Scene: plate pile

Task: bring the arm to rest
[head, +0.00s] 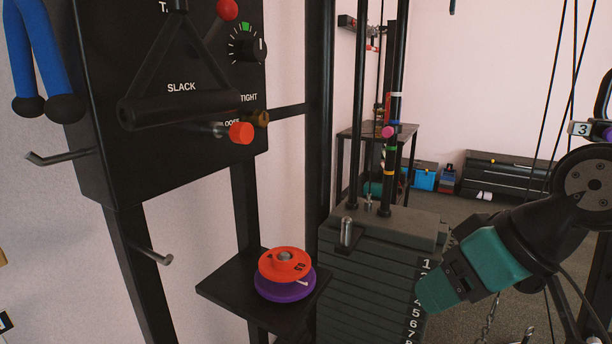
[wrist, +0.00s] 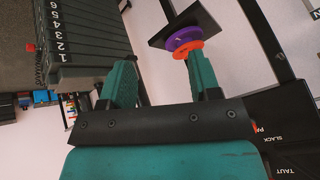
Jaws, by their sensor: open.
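My arm comes in from the right of the head view, and my gripper (head: 432,292) hangs in front of the weight stack, pointing down and left. In the wrist view my gripper (wrist: 160,75) shows two teal fingers spread apart with nothing between them. An orange plate (head: 285,265) lies on a purple plate (head: 285,287) around a short metal post on a black shelf (head: 230,289). The wrist view shows the same orange plate (wrist: 188,50) and purple plate (wrist: 183,37) beyond the fingers. My gripper is apart from them, to their right in the head view.
The numbered weight stack (head: 370,270) stands beside the shelf, behind my gripper. A black panel (head: 165,100) with a triangular handle, a dial and an orange knob (head: 241,133) is at upper left. Metal hooks (head: 60,157) stick out below it. Thin cables (head: 556,90) hang at right.

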